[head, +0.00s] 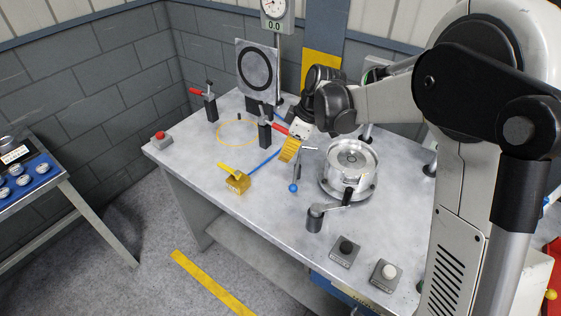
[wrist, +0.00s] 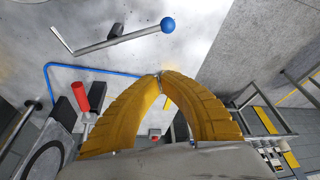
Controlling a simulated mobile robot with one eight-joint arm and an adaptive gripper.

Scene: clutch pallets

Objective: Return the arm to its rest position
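My arm (head: 395,101) reaches from the right side of the head view out over the grey workbench (head: 205,145). My gripper (head: 290,150) has yellow ribbed fingers and hangs above the bench, left of the round metal fixture (head: 351,160). In the wrist view my gripper (wrist: 161,75) shows its two fingers curving together so the tips meet. Nothing shows held between them. The lever with a blue ball (head: 293,187) is close below the gripper in the head view; it also shows ahead of the fingertips in the wrist view (wrist: 167,25).
Red-handled clamps (head: 210,103) stand near the gripper and farther left. A yellow block (head: 238,184) lies at the bench's front edge. A plate with a black ring (head: 257,68) and a dial gauge (head: 275,12) stand behind. Two button boxes (head: 345,251) (head: 385,274) sit front right.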

